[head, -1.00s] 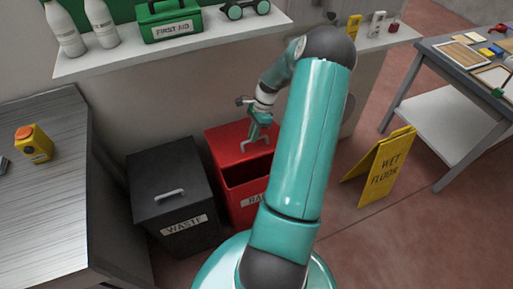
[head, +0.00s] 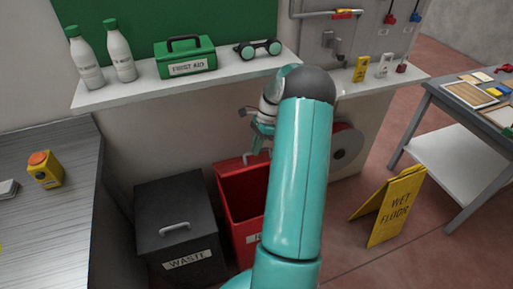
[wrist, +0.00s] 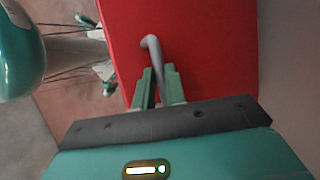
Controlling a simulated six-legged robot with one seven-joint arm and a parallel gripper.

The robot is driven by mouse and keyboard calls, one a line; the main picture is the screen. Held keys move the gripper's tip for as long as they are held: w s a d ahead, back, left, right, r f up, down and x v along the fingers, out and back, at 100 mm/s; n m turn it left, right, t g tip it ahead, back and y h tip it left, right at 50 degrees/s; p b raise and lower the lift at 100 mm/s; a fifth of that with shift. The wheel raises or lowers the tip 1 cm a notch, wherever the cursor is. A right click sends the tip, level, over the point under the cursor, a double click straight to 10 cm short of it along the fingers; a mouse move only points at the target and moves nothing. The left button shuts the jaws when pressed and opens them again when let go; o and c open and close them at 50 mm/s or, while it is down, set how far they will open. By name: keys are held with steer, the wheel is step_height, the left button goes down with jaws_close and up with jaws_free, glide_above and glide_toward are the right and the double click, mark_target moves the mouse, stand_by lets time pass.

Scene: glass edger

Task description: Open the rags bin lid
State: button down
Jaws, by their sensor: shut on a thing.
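The red rags bin (head: 228,202) stands on the floor, its label mostly hidden behind my arm. Its lid (head: 230,164) is tilted up at the back, showing only as a thin strip, and the dark inside of the bin is visible. My gripper (head: 262,143) is above the bin at the lid, partly hidden by my arm. In the wrist view the red lid (wrist: 215,50) fills the middle, and my gripper (wrist: 159,70) is shut on its grey handle (wrist: 151,46).
A black waste bin (head: 178,215) with its lid down stands just left. A shelf (head: 215,72) with bottles and a first aid box runs above. A yellow wet floor sign (head: 395,205) stands on the right, near a grey table (head: 470,120).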

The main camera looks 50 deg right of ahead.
steer(key=c, duration=1.5)
jaws_free()
steer(key=shift+w+d+f, duration=0.15)
steer(key=shift+w+f, duration=0.25)
steer(key=shift+o, duration=0.2)
steer(key=shift+s+r, duration=0.25)
steer(key=shift+s, duration=0.05)
steer(key=shift+w+f, duration=0.1)
steer(key=shift+s+a+f, duration=0.15)
steer(key=shift+s+a, duration=0.15)
steer(key=shift+s, duration=0.15)
steer(key=s+a+f+t+h, duration=0.1)
steer(key=s+a+f+t, duration=0.15)
steer(key=s+f, duration=0.4)
steer(key=s+a+f+t+h, duration=0.1)
steer(key=s+a+f, duration=0.2)
steer(key=f, duration=0.6)
steer(key=v, duration=1.3)
steer(key=w+a+r+n+g+h, duration=0.1)
steer(key=w+a+r+n, duration=0.3)
steer(key=a+r+n, duration=0.4)
steer(key=w+a+r+n+h, duration=0.4)
steer(key=a+r+n, duration=0.4)
steer(key=a+r, duration=0.5)
steer(key=shift+w+a+r+n+g, duration=0.3)
steer(key=shift+a+g, duration=0.05)
steer(key=shift+a, duration=1.65)
